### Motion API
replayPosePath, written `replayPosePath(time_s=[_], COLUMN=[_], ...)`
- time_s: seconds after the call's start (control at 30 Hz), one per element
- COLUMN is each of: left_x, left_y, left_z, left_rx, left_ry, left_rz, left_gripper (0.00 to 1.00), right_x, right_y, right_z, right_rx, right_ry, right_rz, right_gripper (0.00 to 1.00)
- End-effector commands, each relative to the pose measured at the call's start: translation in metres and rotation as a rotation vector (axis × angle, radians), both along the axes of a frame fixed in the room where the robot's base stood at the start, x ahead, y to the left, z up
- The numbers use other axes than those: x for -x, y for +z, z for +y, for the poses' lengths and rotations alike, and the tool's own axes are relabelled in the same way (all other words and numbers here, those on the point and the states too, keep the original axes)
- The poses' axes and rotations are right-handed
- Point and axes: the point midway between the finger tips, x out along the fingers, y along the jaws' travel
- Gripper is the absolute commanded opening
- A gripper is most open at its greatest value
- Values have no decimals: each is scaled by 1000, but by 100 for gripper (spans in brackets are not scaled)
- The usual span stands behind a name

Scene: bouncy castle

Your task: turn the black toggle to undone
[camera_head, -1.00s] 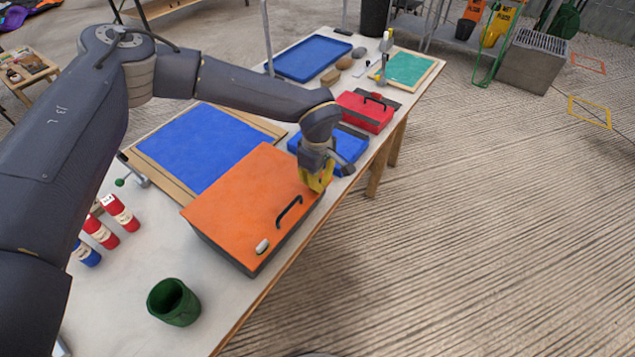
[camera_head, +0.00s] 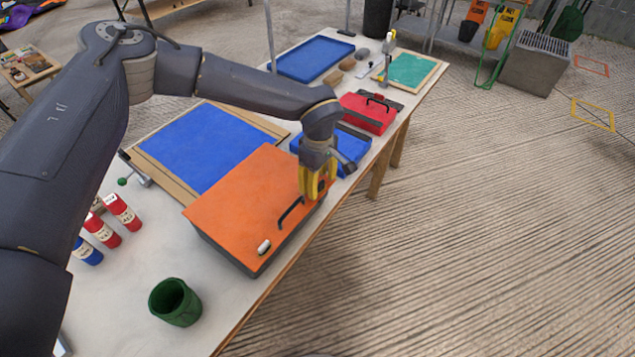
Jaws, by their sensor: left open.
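An orange-lidded box (camera_head: 245,200) sits on the table with a black handle (camera_head: 290,213) near its front edge. A small white toggle (camera_head: 264,246) is at the left end of that edge. My left gripper (camera_head: 317,190) has yellow fingers, points down and is open at the far right end of the same edge. A small dark spot shows between its fingers; I cannot tell whether it is the black toggle or part of the gripper. The toggle is otherwise hidden, and contact cannot be told. My right gripper is not in view.
A blue box (camera_head: 352,145) and a red box (camera_head: 368,113) stand beyond the gripper. A blue panel (camera_head: 205,145) lies behind the orange box.

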Motion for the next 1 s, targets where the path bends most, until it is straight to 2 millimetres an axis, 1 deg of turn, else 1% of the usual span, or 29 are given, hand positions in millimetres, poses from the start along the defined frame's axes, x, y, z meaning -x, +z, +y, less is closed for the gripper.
replayPosePath(time_s=[0.4,0.6,0.8,1.0], left_x=[-1,-1,-1,0], left_y=[69,96,110,113], left_z=[0,1,2,2], left_rx=[0,-2,-3,-3], left_ry=[1,3,3,3], left_rz=[-3,-1,-1,0], left_gripper=[53,53,53,53], right_x=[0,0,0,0], right_y=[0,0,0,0], right_z=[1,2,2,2], right_rx=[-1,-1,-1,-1], right_ry=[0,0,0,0], right_rz=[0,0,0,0], right_gripper=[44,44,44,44])
